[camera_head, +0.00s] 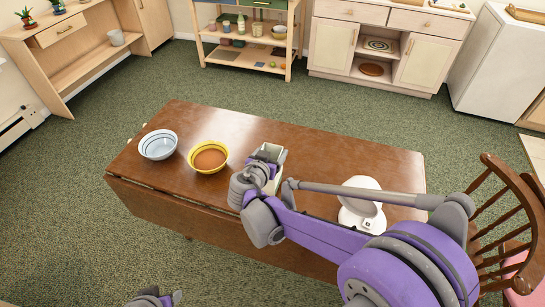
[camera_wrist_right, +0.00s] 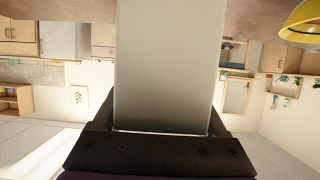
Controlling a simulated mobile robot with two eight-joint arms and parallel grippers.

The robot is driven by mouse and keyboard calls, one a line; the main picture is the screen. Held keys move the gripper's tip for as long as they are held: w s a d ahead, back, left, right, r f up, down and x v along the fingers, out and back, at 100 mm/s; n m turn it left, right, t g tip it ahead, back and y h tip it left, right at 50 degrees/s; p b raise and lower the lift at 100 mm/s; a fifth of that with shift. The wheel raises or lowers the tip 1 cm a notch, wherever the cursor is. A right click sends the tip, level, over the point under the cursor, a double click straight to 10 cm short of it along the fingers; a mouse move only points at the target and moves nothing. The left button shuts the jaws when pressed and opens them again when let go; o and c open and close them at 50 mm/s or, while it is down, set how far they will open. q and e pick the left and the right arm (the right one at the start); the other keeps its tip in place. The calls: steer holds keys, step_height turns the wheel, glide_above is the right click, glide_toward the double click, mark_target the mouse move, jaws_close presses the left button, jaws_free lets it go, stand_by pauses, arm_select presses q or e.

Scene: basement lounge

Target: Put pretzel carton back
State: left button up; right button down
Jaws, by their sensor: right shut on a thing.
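The pretzel carton (camera_head: 270,151) is a pale, upright box over the middle of the brown table, mostly hidden behind my right gripper in the head view. Its plain whitish face fills the middle of the right wrist view (camera_wrist_right: 165,65). My right gripper (camera_head: 262,170) is shut on the carton, with a dark finger on each side of it. I cannot tell whether the carton touches the table. Part of my left gripper (camera_head: 152,298) shows at the bottom edge of the head view, away from the table; its jaws are not clear.
The brown table (camera_head: 330,150) holds a yellow bowl (camera_head: 208,157) with a brown inside close left of the carton, a pale blue bowl (camera_head: 158,144) farther left, and a white device (camera_head: 361,203) at right. A wooden shelf unit (camera_head: 247,42) stands behind. A wooden chair (camera_head: 500,225) is at right.

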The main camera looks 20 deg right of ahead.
steer(key=shift+f, duration=0.85)
jaws_free()
steer(key=shift+r, duration=0.25)
steer(key=v, duration=1.2)
steer(key=s+d+f+n+g+y, duration=0.3)
steer(key=s+d+f+g, duration=0.2)
steer(key=s+d, duration=0.5)
steer(key=s+a+f+n+y, duration=0.1)
steer(key=s+n+y, duration=0.1)
steer(key=s, duration=0.4)
steer(key=s+a+f+n+g+y, duration=0.1)
steer(key=s+f+y, duration=0.1)
steer(key=s, duration=0.4)
steer(key=shift+n+y+p, duration=0.3)
steer(key=shift+n+p, duration=0.1)
steer(key=shift+p, duration=0.05)
